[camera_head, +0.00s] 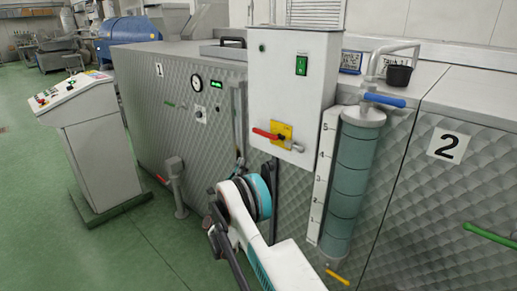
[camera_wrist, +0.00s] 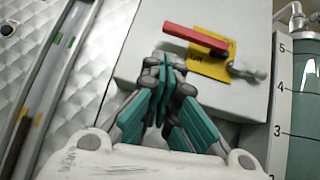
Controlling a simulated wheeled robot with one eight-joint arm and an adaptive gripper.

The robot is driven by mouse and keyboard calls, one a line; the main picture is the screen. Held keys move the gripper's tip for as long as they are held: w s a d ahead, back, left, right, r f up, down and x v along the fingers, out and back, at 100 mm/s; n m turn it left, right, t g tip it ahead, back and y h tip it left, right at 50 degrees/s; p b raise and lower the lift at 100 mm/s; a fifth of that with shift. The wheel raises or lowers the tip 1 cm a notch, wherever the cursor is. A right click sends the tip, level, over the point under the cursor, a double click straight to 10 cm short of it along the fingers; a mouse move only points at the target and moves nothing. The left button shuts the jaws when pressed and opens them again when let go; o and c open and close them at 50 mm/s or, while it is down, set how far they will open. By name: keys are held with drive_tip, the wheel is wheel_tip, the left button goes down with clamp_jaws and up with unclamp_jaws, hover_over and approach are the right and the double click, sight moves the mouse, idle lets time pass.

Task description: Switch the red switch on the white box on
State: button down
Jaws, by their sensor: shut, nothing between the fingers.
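The white box (camera_head: 290,80) is mounted on the front of the patterned metal machine and also fills the upper middle of the wrist view (camera_wrist: 150,30). Its red switch (camera_head: 265,133) is a lever on a yellow plate (camera_head: 284,130), lying nearly level and pointing left. In the wrist view the red lever (camera_wrist: 195,36) slopes slightly down to the right across the yellow plate (camera_wrist: 212,64). My gripper (camera_wrist: 165,62) is shut and empty, its fingertips just below the lever's left end in that view. I cannot tell whether they touch it. The label is too small to read.
A green rocker switch (camera_head: 302,65) sits higher on the box. A grey metal piece (camera_head: 295,146) hangs at the plate's lower right. A scaled cylinder (camera_head: 357,170) with a blue handle stands right of the box. A control console (camera_head: 100,150) stands left on open green floor.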

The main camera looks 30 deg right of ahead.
sight(268, 134)
drive_tip(key=f+m+g, duration=0.1)
drive_tip(key=s+f+m, duration=0.1)
drive_tip(key=s+f+m+g+h, duration=0.1)
drive_tip(key=shift+s+d+f+g, duration=0.15)
drive_tip(key=shift+d+f+g, duration=0.15)
drive_tip(key=shift+d+f, duration=0.1)
drive_tip(key=shift+r, duration=0.1)
drive_tip(key=shift+s+a+r+b+x, duration=0.1)
drive_tip(key=shift+a+r+b+x, duration=0.25)
drive_tip(key=shift+x, duration=1.8)
drive_tip(key=shift+s+a+r+b+x, duration=0.15)
drive_tip(key=shift+a+r+b+x, duration=0.3)
drive_tip(key=shift+x, duration=1.65)
drive_tip(key=shift+s+a+r+b+x, duration=0.2)
drive_tip(key=shift+b+x, duration=0.25)
drive_tip(key=shift+x, duration=1.7)
drive_tip(key=shift+r+m+g, duration=0.2)
drive_tip(key=shift+m+g, duration=0.2)
